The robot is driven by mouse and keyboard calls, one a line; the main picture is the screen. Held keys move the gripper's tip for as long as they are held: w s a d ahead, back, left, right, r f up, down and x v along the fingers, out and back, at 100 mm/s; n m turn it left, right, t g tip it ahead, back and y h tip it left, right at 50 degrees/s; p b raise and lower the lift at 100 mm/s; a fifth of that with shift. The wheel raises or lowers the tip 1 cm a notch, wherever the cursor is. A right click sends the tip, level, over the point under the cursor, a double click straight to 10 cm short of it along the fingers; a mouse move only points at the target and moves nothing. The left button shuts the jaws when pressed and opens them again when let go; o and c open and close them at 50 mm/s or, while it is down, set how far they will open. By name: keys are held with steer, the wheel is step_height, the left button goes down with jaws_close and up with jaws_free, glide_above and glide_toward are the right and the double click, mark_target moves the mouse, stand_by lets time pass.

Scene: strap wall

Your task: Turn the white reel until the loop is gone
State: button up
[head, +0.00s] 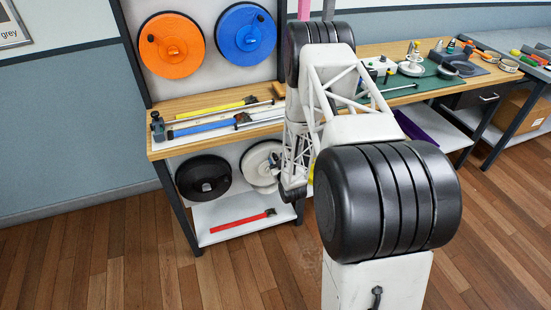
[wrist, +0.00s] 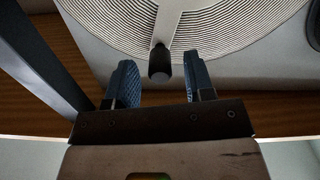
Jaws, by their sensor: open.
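The white reel (head: 256,160) stands upright under the workbench, partly hidden by my arm in the head view. In the wrist view the white reel (wrist: 225,28) fills the top, with ridged rings and a pale crank arm (wrist: 168,20) ending in a dark knob (wrist: 159,66). My gripper (wrist: 161,80) is open, its two blue-padded fingers pointing at the reel. The knob appears between the fingertips, with a gap on each side; I cannot tell how deep it sits between them. No loop of strap can be made out in either view.
A black reel (head: 203,178) stands left of the white one, above a low shelf with a red strap (head: 238,221). A dark bench leg (wrist: 50,68) runs close at the left in the wrist view. The orange reel (head: 171,45) and blue reel (head: 245,34) hang above the wooden benchtop (head: 180,104).

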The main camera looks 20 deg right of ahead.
steer(key=shift+w, duration=0.9)
jaws_close()
